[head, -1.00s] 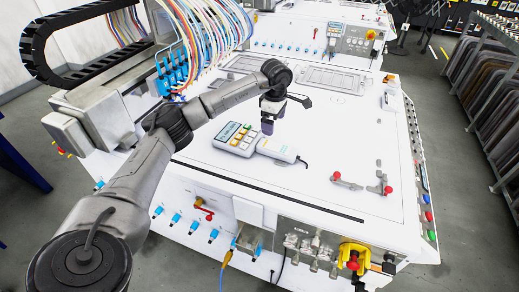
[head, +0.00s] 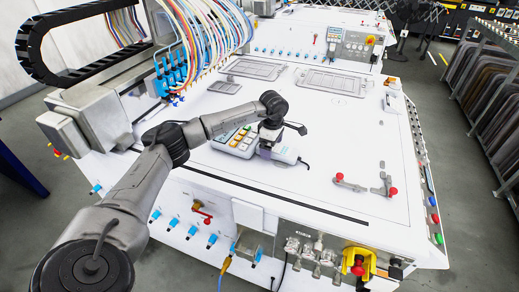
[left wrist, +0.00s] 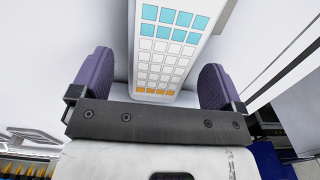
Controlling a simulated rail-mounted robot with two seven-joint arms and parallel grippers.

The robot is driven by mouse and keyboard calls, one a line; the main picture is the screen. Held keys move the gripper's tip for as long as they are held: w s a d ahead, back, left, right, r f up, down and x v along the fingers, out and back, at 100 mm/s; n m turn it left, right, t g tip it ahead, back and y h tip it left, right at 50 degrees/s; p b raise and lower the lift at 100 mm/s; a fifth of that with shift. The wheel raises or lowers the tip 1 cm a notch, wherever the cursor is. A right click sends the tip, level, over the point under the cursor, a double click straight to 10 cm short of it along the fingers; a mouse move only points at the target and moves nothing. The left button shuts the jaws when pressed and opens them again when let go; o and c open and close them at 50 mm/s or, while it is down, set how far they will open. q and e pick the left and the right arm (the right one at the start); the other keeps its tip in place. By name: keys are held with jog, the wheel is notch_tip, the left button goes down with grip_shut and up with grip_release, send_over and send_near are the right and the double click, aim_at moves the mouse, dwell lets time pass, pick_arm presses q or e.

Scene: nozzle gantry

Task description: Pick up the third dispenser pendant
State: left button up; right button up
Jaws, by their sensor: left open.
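Two pendants lie side by side on the white machine top in the head view. One (head: 234,141) has a dark display and coloured keys. The other, a white pendant (head: 288,155) with a cable at its right end, is partly hidden by my left gripper (head: 266,152). My gripper is low over this white pendant, pointing down. In the left wrist view, a pendant with teal, white and orange keys (left wrist: 166,48) lies between the two purple fingers of my left gripper (left wrist: 155,82). The fingers are apart, one on each side of it. Contact cannot be told. My right gripper is not in view.
Red-knobbed clamps (head: 350,183) stand on the machine top to the right. Flat recessed plates (head: 330,80) lie farther back. A bundle of coloured hoses (head: 200,40) hangs at the back left. The top's right middle is largely clear.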

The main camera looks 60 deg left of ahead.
pick_arm(q)
jog(key=shift+f, duration=0.75)
jog(key=c, duration=1.2)
jog(key=shift+r, duration=0.1)
jog(key=shift+c, duration=0.9)
